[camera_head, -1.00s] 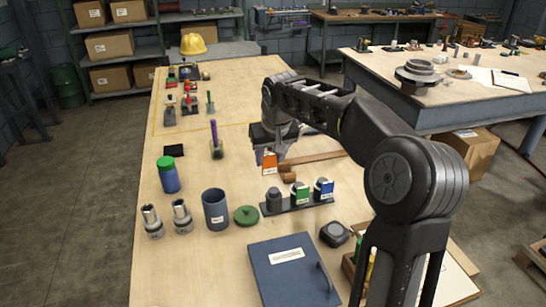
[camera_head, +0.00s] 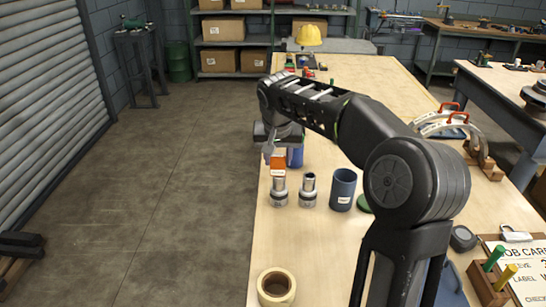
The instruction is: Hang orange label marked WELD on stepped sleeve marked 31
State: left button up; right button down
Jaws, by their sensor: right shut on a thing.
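The orange label (camera_head: 278,167) hangs below my right gripper (camera_head: 279,150), which is shut on it; the fingertips are small and partly hidden. The label's writing cannot be read. Two grey metal stepped sleeves stand upright on the table just in front of it, a left one (camera_head: 279,192) and a right one (camera_head: 309,191). Each has a small white tag too small to read, so I cannot tell which is 31. In the picture the label is just above the left sleeve; contact cannot be told. My left gripper is not in view.
A blue bottle (camera_head: 296,158) stands behind the label. A dark blue cup (camera_head: 342,190) stands right of the sleeves, with a green lid (camera_head: 363,204) partly behind my arm. A tape roll (camera_head: 276,286) lies at the near left edge. The table between roll and sleeves is clear.

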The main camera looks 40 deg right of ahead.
aim_at(279, 175)
jog(key=shift+s+d, duration=0.15)
jog(key=shift+d, duration=0.2)
jog(key=shift+a, duration=0.25)
jog(key=shift+d+f+b, duration=0.15)
jog(key=shift+f+b, duration=0.35)
jog(key=shift+f, duration=0.15)
jog(key=shift+f+b, duration=1)
jog(key=shift+f, duration=0.4)
jog(key=shift+f+b, duration=0.25)
jog(key=shift+b, duration=0.05)
jog(key=shift+f+b, duration=1)
jog(key=shift+f, duration=0.2)
jog(key=shift+f, duration=0.2)
jog(key=shift+f+b, duration=0.95)
jog(key=shift+f, duration=0.05)
